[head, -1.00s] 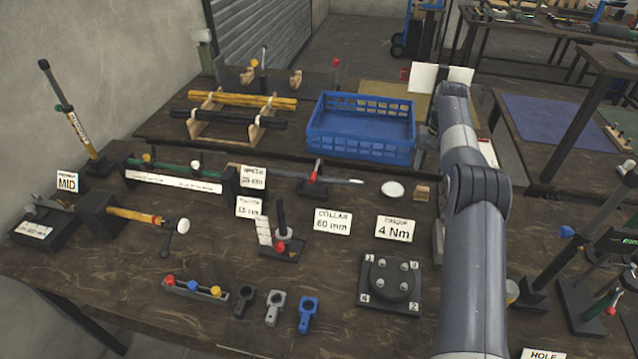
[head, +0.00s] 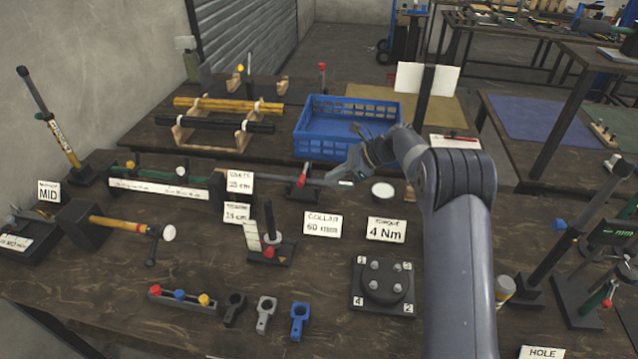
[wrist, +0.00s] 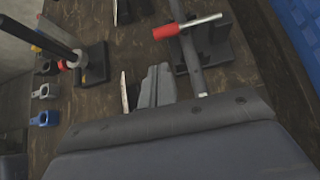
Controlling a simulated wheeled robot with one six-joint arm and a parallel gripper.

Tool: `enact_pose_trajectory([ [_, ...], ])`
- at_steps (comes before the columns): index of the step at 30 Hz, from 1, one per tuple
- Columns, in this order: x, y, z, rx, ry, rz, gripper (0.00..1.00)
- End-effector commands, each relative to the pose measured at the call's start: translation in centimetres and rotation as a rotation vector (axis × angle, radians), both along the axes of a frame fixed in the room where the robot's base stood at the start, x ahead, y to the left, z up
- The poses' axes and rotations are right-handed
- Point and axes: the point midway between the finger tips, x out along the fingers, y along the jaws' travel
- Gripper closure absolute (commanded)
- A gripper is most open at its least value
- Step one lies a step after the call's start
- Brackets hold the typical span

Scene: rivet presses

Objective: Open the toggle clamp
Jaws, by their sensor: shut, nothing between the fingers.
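What looks like the toggle clamp (head: 302,184) is a small black fixture with a red-gripped lever, standing mid-table in front of the blue crate. In the wrist view its lever (wrist: 185,26) has a red end on the left and a bare metal end on the right, crossing over a grey bar (wrist: 190,62).
The blue crate (head: 306,146) stands behind the clamp. A black post stand (head: 270,225) and label cards are in front of it. A white round disc (head: 383,190) lies to the right. A bolted plate (head: 382,283) and several coloured lugs are nearer the front.

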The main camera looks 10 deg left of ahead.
Motion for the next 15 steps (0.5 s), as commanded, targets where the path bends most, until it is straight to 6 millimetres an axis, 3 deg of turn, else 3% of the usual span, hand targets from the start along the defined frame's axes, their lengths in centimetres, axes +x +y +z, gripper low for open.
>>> enact_pose_trajectory([
  [15, -0.2, 6.5, -5.1, -0.002, -0.002, 0.004, 1.0],
])
